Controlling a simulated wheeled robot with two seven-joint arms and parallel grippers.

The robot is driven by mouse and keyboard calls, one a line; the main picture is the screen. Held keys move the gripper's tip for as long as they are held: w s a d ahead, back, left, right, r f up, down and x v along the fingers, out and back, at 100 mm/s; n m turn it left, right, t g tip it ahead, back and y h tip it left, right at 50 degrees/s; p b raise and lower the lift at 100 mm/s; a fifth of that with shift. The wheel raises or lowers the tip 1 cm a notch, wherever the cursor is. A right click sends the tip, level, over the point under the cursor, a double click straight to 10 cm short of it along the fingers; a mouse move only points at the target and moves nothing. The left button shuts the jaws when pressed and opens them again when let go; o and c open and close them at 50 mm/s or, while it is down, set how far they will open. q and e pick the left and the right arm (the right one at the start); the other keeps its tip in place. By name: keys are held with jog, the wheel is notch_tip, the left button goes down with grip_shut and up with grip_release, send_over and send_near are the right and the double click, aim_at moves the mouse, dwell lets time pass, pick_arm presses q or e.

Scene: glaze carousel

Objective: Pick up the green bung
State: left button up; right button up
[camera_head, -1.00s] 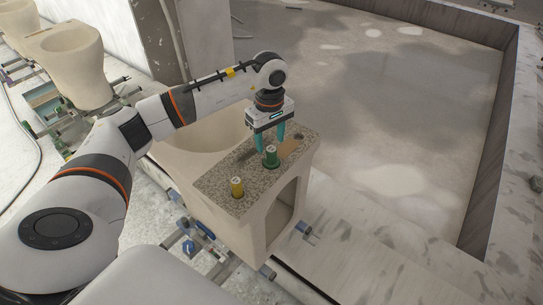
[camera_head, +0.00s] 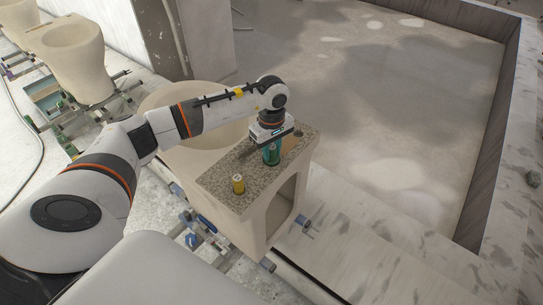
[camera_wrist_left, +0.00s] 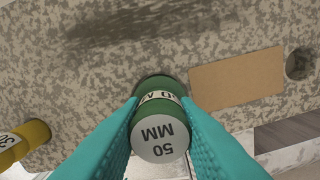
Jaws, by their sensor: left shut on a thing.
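The green bung (camera_head: 271,154) stands on the speckled top (camera_head: 226,183) of the cream ceramic piece. In the left wrist view the green bung (camera_wrist_left: 160,122) has a pale end marked "50 MM". My left gripper (camera_head: 272,157) points down over it, its teal fingers on both sides. In the left wrist view the left gripper (camera_wrist_left: 160,135) is shut on the green bung. The bung's base appears at the speckled surface; I cannot tell whether it is lifted. My right gripper is not in view.
A brown rectangle (camera_wrist_left: 236,79) and a round hole (camera_wrist_left: 299,64) lie beside the green bung. Another ceramic piece (camera_head: 75,60) stands at the back left.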

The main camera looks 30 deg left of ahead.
aim_at(272, 147)
pick_arm(q)
jog(key=shift+w+r, duration=0.1)
jog(key=shift+r, duration=0.2)
notch_tip(272, 147, up, 9)
jog(key=b, duration=0.3)
jog(key=shift+r+b, duration=0.2)
jog(key=shift+b, duration=0.1)
jog(key=shift+r+p, duration=1.15)
jog(key=shift+r, duration=0.85)
